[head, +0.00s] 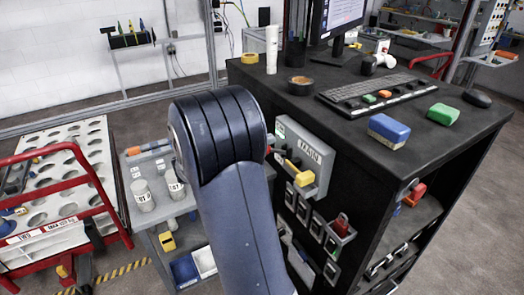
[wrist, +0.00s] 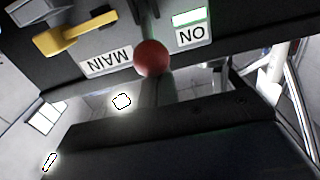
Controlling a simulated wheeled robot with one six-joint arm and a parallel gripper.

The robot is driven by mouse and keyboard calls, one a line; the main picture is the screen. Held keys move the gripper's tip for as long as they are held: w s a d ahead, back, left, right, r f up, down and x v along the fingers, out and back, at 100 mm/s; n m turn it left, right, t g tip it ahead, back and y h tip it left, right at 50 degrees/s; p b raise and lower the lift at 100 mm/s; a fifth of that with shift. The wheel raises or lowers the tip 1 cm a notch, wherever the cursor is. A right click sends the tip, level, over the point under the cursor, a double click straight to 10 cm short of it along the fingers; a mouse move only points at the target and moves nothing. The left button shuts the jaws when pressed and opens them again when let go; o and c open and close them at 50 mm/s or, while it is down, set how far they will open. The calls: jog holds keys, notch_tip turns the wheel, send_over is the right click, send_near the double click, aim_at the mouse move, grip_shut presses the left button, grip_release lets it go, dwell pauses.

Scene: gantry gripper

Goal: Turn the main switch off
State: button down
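The main switch panel is a grey plate labelled MAIN (head: 310,153) on the side of the dark desk. In the wrist view its MAIN label (wrist: 107,62) and ON label (wrist: 193,36) appear upside down, with a lit green window (wrist: 188,17) by the ON label. A red ball knob (wrist: 152,58) on a dark stem sits between the labels. A yellow handle (wrist: 75,35) is beside the MAIN label; it also shows in the head view (head: 300,172). My arm hides my gripper in the head view. A dark shape fills the lower wrist view; no fingertips can be made out.
The dark desk (head: 440,150) carries a keyboard (head: 375,92), a blue-yellow block (head: 389,129) and a green block (head: 443,114). A padlock-like red item (head: 342,225) sits low on the desk side. A grey cart (head: 150,215) with jars and a red-framed trolley (head: 105,200) stand left.

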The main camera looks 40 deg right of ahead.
jog(key=shift+d+f+b, duration=0.15)
jog(key=shift+f+b, duration=2.35)
jog(key=shift+b, duration=0.4)
jog(key=shift+r, duration=0.2)
jog(key=r+b+v, duration=0.1)
jog(key=b+v, duration=0.3)
jog(key=v, duration=0.5)
jog(key=shift+d+r, duration=0.1)
jog(key=shift+r, duration=0.05)
